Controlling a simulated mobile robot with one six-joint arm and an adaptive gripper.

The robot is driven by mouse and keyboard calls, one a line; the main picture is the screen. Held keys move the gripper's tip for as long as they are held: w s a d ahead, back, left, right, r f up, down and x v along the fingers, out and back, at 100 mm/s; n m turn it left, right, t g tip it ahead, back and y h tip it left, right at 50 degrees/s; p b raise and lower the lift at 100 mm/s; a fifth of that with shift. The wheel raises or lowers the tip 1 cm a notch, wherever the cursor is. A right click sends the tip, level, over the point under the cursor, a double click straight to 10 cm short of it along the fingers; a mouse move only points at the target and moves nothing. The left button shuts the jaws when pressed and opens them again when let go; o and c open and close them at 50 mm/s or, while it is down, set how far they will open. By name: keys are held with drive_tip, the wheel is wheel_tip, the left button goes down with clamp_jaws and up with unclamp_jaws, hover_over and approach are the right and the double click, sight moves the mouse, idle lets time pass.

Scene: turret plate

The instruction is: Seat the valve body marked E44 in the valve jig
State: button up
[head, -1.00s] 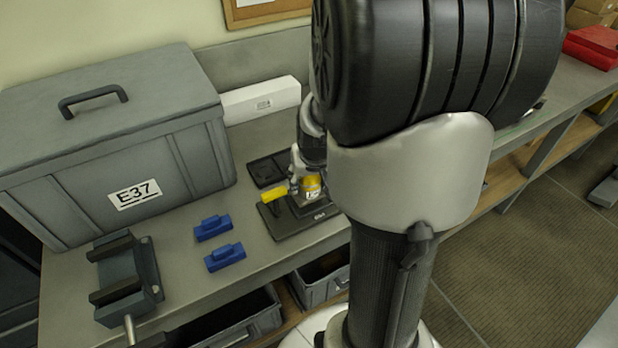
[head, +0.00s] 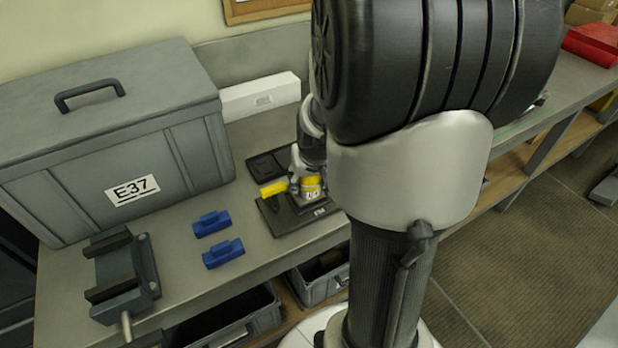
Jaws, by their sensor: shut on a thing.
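My gripper (head: 309,183) is partly hidden behind my own arm in the head view. It is shut on a small valve body (head: 313,194) with a yellow band and a pale label too small to read. A yellow handle (head: 273,189) sticks out to its left. The valve body is at the dark jig plate (head: 285,222) on the bench. I cannot tell whether it touches the plate or is fully down in it. The plate's front edge carries a small label that I cannot read clearly.
A dark square tray (head: 264,167) lies behind the plate. Two blue blocks (head: 212,223) and a grey vise (head: 121,275) stand to the left. A large grey case (head: 180,150) marked E37 and a white box (head: 262,97) stand at the back.

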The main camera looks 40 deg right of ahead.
drive_tip(key=shift+f, duration=0.1)
idle(0.3)
drive_tip(key=shift+f+b, duration=0.25)
drive_tip(key=shift+b, duration=0.15)
drive_tip(key=shift+f+b, duration=0.3)
idle(0.8)
drive_tip(key=o, duration=1.7)
drive_tip(key=shift+c, duration=0.2)
drive_tip(key=shift+s, duration=0.1)
drive_tip(key=shift+r, duration=0.45)
drive_tip(key=v, duration=1.1)
drive_tip(key=shift+s, duration=0.1)
